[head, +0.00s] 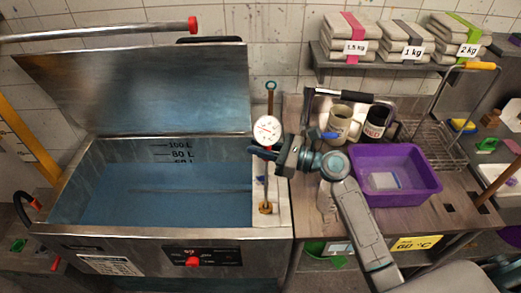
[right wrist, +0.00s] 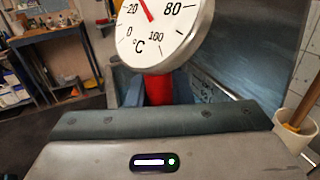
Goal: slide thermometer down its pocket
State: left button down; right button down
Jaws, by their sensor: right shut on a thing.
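The thermometer has a round white dial (head: 267,129) marked in °C, which fills the top of the right wrist view (right wrist: 160,30). Below the dial is a red neck (right wrist: 158,89). My right gripper (head: 265,152) is shut on this neck, just under the dial. A thin stem runs down, roughly upright, from the gripper toward a small brass pocket (head: 265,208) on the pale ledge at the vat's right side. I cannot tell how deep the stem tip sits in the pocket. My left gripper is not in view.
The open steel vat (head: 75,222) of blue liquid is left of the ledge, its lid (head: 140,85) raised. A brown rod with a teal ring (head: 271,86) stands behind the dial.

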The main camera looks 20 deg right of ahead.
jog(key=shift+r, duration=0.4)
jog(key=shift+f, duration=0.15)
dwell(1.1)
